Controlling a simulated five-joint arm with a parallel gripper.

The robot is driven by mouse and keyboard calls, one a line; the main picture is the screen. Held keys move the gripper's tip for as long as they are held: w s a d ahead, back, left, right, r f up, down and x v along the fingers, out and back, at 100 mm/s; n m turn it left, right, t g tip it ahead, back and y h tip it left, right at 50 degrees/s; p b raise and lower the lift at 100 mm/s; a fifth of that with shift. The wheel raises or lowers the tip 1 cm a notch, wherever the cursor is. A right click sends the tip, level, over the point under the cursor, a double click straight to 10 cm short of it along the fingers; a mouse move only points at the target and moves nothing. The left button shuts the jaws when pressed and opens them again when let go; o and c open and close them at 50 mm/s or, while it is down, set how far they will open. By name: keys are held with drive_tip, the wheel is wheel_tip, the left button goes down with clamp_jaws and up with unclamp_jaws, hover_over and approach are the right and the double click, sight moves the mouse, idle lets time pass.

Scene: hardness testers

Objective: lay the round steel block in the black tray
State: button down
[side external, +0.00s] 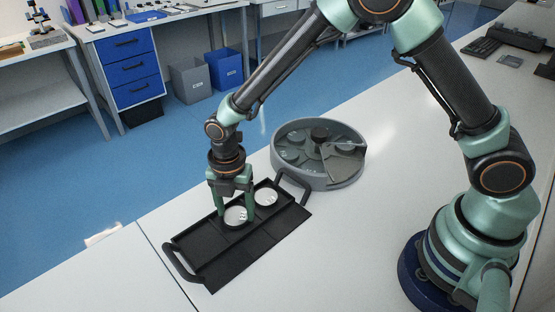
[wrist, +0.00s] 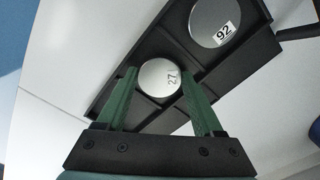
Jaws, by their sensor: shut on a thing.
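The black tray (side external: 248,248) lies on the bench, long and divided into compartments, with a handle at each end; it also shows in the wrist view (wrist: 262,47). My gripper (side external: 236,217) points down over its middle part and is shut on a round steel block (side external: 234,214). In the wrist view the block, marked 27 (wrist: 157,77), sits between my two green fingers (wrist: 158,73). It is at the tray, flat side up; I cannot tell whether it touches the floor. A second round steel block (side external: 266,196), marked 92 (wrist: 214,20), lies in the neighbouring compartment.
A grey round carousel (side external: 318,178) with round pieces and a partly open cover stands just behind the tray's right end. The bench (side external: 400,150) is clear between the tray and my base. A keyboard (side external: 480,46) lies far at the upper right.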

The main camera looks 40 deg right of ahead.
sight(236, 214)
drive_tip(key=shift+f, duration=0.1)
drive_tip(key=shift+c, duration=1.5)
unclamp_jaws()
drive_tip(key=shift+f, duration=0.1)
wheel_tip(236, 214, up, 12)
drive_tip(key=s+d+r+m+t, duration=0.3)
drive_tip(key=s+d+r+m, duration=0.2)
drive_tip(key=d+m, duration=0.5)
drive_tip(key=s+d+r+m+t, duration=0.2)
drive_tip(key=s+d+r+m, duration=0.3)
drive_tip(key=m, duration=1)
drive_tip(key=shift+s+d+r+t, duration=0.3)
drive_tip(key=shift+d+r, duration=0.8)
drive_tip(key=shift+d, duration=1.25)
drive_tip(key=shift+w, duration=0.1)
